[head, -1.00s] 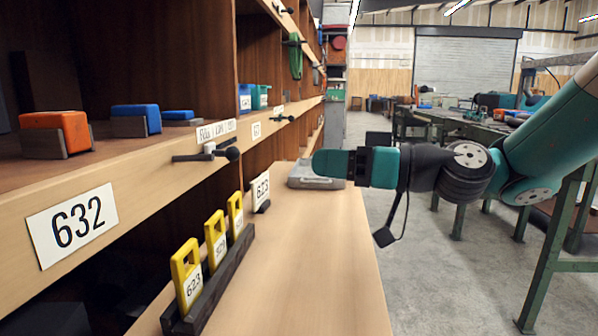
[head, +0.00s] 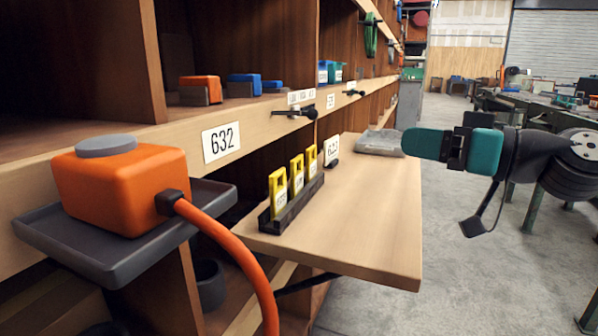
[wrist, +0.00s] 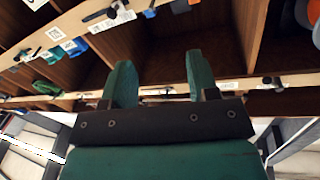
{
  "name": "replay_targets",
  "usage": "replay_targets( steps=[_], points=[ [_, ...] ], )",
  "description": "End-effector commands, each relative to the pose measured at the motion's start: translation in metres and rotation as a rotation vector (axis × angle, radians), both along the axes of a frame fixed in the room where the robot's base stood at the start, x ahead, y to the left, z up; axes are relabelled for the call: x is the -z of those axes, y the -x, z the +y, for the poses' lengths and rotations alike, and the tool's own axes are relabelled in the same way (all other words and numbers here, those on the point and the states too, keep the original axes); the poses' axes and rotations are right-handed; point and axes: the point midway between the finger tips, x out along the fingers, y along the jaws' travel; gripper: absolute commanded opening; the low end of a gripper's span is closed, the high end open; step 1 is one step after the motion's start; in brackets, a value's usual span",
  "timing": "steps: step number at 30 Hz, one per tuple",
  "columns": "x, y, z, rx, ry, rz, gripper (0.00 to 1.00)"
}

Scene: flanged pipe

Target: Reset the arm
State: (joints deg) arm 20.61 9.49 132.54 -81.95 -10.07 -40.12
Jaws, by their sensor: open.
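My gripper (wrist: 158,80) shows in the wrist view with its two green fingers apart and nothing between them. In the head view my gripper (head: 408,143) is at the end of my green and black arm, pointing left toward the shelving. It is above and to the right of the fold-out wooden shelf board (head: 370,225), apart from it. From this side its two fingers overlap. No flanged pipe can be made out.
An orange box (head: 120,190) with an orange hose sits on a dark tray (head: 80,262) at the near left. Yellow tags (head: 297,172) stand in a dark rack on the board. A grey case (head: 380,142) lies at its far end. Open floor (head: 460,280) is at the right.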

Motion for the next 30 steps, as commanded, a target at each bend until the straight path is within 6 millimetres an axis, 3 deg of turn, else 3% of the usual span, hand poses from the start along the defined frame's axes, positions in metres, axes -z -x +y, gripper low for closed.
replay_targets(
  steps=[8, 14, 23, 30],
  points=[
    [0.017, 0.018, 0.026, -0.071, 0.083, 0.086, 0.54],
    [0.041, 0.043, 0.048, -0.137, 0.194, 0.204, 0.54],
    [0.096, 0.112, 0.069, -0.211, 0.486, 0.506, 0.54],
    [0.137, 0.180, 0.048, -0.141, 0.770, 0.802, 0.54]
  ],
)
